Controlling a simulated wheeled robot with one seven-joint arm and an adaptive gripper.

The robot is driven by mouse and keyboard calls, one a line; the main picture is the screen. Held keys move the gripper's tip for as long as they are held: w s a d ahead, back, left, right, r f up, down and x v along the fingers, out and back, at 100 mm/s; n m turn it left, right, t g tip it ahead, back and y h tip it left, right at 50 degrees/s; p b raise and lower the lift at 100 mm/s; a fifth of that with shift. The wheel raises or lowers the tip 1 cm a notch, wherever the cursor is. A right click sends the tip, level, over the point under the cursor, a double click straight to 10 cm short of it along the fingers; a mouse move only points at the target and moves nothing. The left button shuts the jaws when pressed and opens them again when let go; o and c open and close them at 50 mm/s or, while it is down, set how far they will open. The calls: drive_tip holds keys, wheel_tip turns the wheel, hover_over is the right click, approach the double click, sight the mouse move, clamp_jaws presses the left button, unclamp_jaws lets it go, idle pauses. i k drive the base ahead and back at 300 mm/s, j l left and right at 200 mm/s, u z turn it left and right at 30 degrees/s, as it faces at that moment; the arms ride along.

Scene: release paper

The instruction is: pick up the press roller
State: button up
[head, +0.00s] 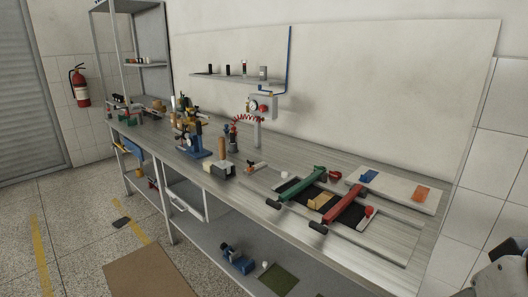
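I cannot tell for sure which thing is the press roller. A small orange-handled tool (257,168) lies left of them on the bench and is too small to make out. A tan block (320,201) sits between the two bars. Part of my arm shows in the bottom right corner, apart from the bench things. No gripper fingers can be made out.
A pale board (395,190) with a blue and an orange piece lies at the back right of the bench (272,208). Bottles, a blue-based device (195,150) and a gauge box (262,107) stand further left. A lower shelf holds several items.

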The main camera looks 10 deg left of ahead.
sight(223, 164)
drive_tip(key=i+j+z, duration=0.25)
drive_tip(key=j+z, duration=0.2)
drive_tip(key=j, duration=0.9)
drive_tip(key=j+z, duration=0.45)
drive_tip(key=j, duration=0.95)
drive_tip(key=j+z, duration=0.15)
drive_tip(key=j, duration=0.4)
drive_tip(key=j+z, duration=0.1)
drive_tip(key=j, duration=0.4)
drive_tip(key=j+z, duration=0.15)
drive_tip(key=j, duration=0.35)
drive_tip(key=k+j+z, duration=0.15)
drive_tip(key=j, duration=0.4)
drive_tip(key=j+z, duration=0.1)
drive_tip(key=j, duration=0.4)
drive_tip(key=k+j+z, duration=0.15)
drive_tip(key=j, duration=0.35)
